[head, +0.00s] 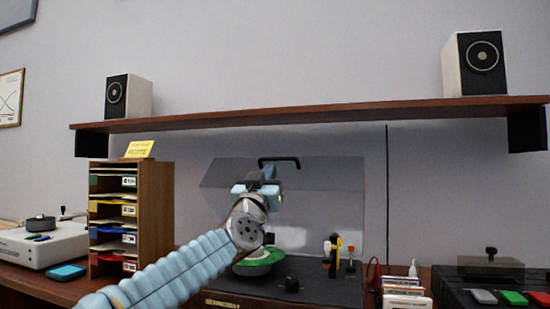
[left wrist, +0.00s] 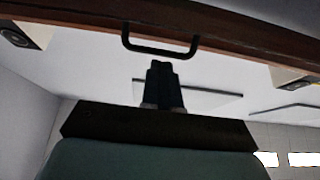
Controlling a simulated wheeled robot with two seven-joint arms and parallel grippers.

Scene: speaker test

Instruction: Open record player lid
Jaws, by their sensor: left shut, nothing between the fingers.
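The record player (head: 335,290) stands on the desk below the shelf, with a green record (head: 262,260) on its platter, partly hidden by my left arm. Its clear lid (head: 335,185) stands raised behind the deck. A black lid handle (head: 279,160) is at the lid's top edge; it also shows in the left wrist view (left wrist: 160,51). My left gripper (head: 268,174) is in front of the lid, just below the handle. In the left wrist view its fingers (left wrist: 163,68) are together and empty, apart from the handle bar. My right gripper is not in view.
A wooden shelf (head: 310,113) with two speakers (head: 128,97) (head: 475,64) runs above the player. A wooden file rack (head: 155,200) stands to the left, near a white device (head: 40,245). White cases (head: 405,297) and a dark box (head: 490,268) stand to the right.

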